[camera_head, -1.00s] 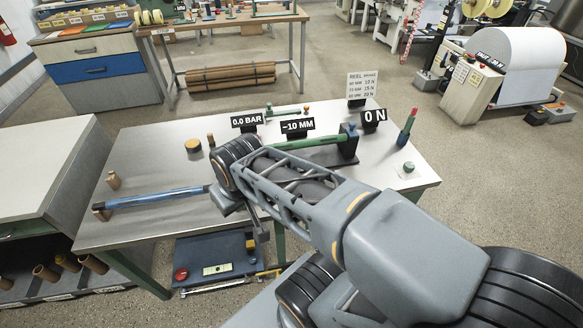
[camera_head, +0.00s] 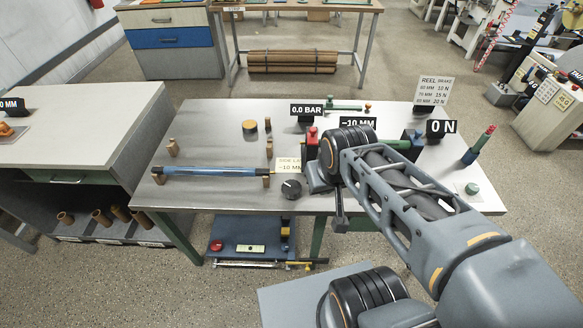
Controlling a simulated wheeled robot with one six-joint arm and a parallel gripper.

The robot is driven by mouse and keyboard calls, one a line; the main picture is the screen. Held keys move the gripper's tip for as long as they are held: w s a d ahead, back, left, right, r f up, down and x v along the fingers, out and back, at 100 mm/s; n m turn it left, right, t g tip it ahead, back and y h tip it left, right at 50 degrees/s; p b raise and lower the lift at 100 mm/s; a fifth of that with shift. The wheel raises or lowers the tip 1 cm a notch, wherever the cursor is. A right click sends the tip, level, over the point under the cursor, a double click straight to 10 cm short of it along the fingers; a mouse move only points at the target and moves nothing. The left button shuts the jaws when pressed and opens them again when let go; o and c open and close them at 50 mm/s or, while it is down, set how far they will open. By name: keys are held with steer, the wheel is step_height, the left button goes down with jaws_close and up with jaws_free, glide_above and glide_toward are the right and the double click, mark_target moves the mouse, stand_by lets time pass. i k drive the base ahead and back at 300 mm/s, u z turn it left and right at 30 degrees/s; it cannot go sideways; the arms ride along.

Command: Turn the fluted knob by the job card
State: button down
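A dark round knob (camera_head: 291,189) with a pale mark on top sits near the front edge of the metal table (camera_head: 230,190). Its fluting is too small to make out. A small card (camera_head: 289,166) reading "SIDE LAY" and about 10 MM stands just behind it. A larger reel brake card (camera_head: 433,90) stands at the back right. What looks like the end of my gripper (camera_head: 340,215) hangs under my arm, right of the knob and apart from it. Its fingers are not clear. My arm hides part of the table's right half.
A blue bar (camera_head: 211,171) lies on brown supports at left. A red-topped block (camera_head: 312,138) stands behind the card. Signs read 0.0 BAR (camera_head: 306,110), -10 MM (camera_head: 357,123) and 0 N (camera_head: 440,127). A green knob (camera_head: 472,188) is at right.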

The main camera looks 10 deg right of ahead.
mark_target(290, 188)
steer(key=z, duration=1.15)
steer(key=k, duration=0.95)
steer(key=u, duration=1.5)
steer(key=i, duration=0.5)
